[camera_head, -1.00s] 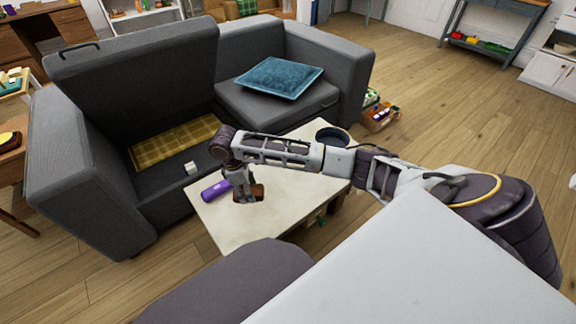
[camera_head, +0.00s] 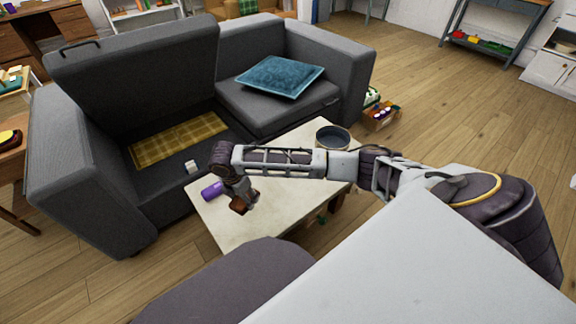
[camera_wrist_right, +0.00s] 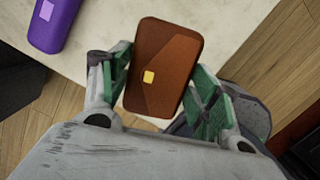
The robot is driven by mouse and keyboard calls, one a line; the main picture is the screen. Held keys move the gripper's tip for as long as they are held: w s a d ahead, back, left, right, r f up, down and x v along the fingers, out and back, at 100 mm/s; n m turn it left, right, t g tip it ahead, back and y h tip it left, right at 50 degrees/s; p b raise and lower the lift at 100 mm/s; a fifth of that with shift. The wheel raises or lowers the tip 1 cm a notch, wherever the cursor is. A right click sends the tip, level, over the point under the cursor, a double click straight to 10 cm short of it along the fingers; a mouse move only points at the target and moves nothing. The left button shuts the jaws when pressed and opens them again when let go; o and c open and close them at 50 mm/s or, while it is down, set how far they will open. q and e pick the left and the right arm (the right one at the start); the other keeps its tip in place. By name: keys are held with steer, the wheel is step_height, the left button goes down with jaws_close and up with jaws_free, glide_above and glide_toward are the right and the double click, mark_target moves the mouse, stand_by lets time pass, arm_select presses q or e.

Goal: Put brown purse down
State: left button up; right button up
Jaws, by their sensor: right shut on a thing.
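The brown purse (camera_wrist_right: 163,62) has a small yellow clasp and sits between the green-padded fingers of my right gripper (camera_wrist_right: 160,92), which is shut on it. In the head view the purse (camera_head: 239,205) shows under my right gripper (camera_head: 243,194), over the pale tabletop (camera_head: 222,231) near its left part. I cannot tell whether the purse touches the table. My left gripper is not in view.
A purple case (camera_head: 212,190) lies on the table left of the purse; it also shows in the wrist view (camera_wrist_right: 52,22). A dark round bowl (camera_head: 333,138) stands at the table's far end. A grey sofa (camera_head: 70,170) with a teal cushion (camera_head: 279,77) stands behind.

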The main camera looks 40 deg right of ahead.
mark_target(235, 202)
steer(key=n, duration=0.3)
steer(key=shift+a+f+n+t, duration=0.2)
steer(key=shift+a+n+t, duration=0.1)
steer(key=shift+a, duration=0.1)
steer(key=n, duration=0.3)
steer(key=shift+a+y, duration=0.3)
steer(key=shift+a, duration=0.1)
steer(key=n, duration=0.2)
steer(key=a+n, duration=0.1)
steer(key=n, duration=0.1)
steer(key=shift+w+t+y, duration=0.1)
steer(key=shift+t+y, duration=0.2)
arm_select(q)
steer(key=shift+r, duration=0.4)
arm_select(e)
steer(key=shift+w+a+n, duration=0.1)
steer(key=shift+a+n, duration=0.1)
steer(key=shift+n, duration=0.7)
steer(key=shift+a+n, duration=0.2)
steer(key=shift+n, duration=0.7)
steer(key=shift+f, duration=0.1)
